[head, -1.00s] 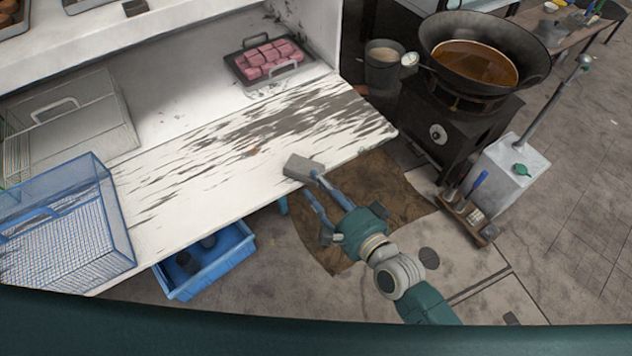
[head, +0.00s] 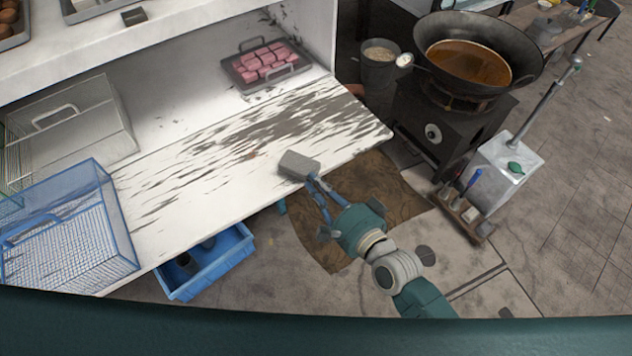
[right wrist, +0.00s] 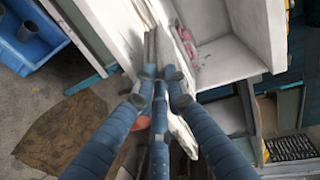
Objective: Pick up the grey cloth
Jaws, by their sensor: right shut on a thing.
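The grey cloth (head: 299,165) is a small, flat, folded-looking grey piece at the front edge of the white counter. My right gripper (head: 313,182) reaches it from the lower right, its fingers drawn together and shut on the cloth's near edge. In the right wrist view, the blue fingers of the right gripper (right wrist: 158,75) meet around the thin grey edge of the cloth (right wrist: 150,48). Whether the cloth still touches the counter cannot be told. My left gripper is not in view.
The black-streaked white counter (head: 215,170) has free room. A tray of pink meat (head: 232,77) stands at its back. A blue wire basket (head: 125,240) is at left, a blue bin (head: 215,278) below. A wok of brown oil (head: 430,60) stands at right.

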